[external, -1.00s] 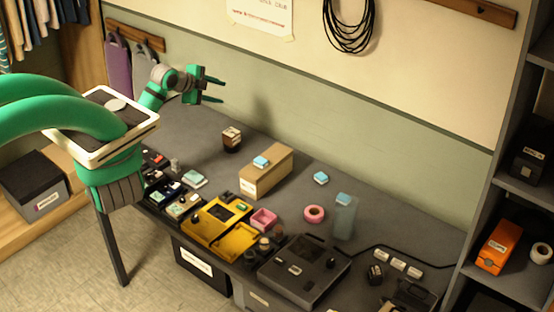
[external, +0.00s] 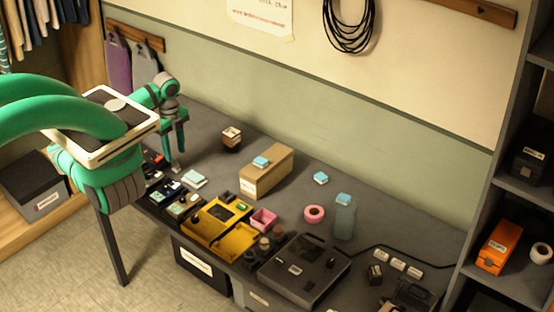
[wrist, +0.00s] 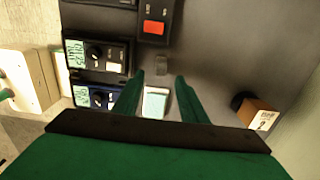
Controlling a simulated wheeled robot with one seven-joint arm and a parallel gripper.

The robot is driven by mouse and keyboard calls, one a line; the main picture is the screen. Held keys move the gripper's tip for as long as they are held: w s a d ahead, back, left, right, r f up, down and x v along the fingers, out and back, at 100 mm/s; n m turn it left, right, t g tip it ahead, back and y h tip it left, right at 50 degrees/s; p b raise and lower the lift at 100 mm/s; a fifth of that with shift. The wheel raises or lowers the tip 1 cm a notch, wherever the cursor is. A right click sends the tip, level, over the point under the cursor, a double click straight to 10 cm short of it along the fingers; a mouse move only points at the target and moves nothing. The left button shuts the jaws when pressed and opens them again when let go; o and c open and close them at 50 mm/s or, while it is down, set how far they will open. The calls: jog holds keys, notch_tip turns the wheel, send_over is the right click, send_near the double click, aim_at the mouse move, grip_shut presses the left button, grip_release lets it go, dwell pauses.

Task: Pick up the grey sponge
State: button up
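A small grey block (external: 176,168), which looks like the grey sponge, is on the dark table at its left end. It also shows in the wrist view (wrist: 161,65), just beyond the gap between the fingertips. My gripper (external: 176,154) points down above it, and the lower end of the fingers overlaps it closely in the external view. In the wrist view my gripper (wrist: 161,77) is open, with nothing held between its fingers. I cannot tell how high the fingertips are above the block.
A pale teal-topped block (external: 194,179) lies close by on the right. Black devices (wrist: 98,55) and one with a red panel (wrist: 153,27) crowd near the grey block. A brown block (external: 232,142) stands farther right. Bare table lies behind.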

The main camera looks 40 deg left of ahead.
aim_at(175, 160)
jog(key=shift+a+f, duration=0.2)
jog(key=shift+f, duration=1.3)
jog(key=shift+a+f, duration=0.15)
jog(key=shift+f, duration=1.3)
grip_shut()
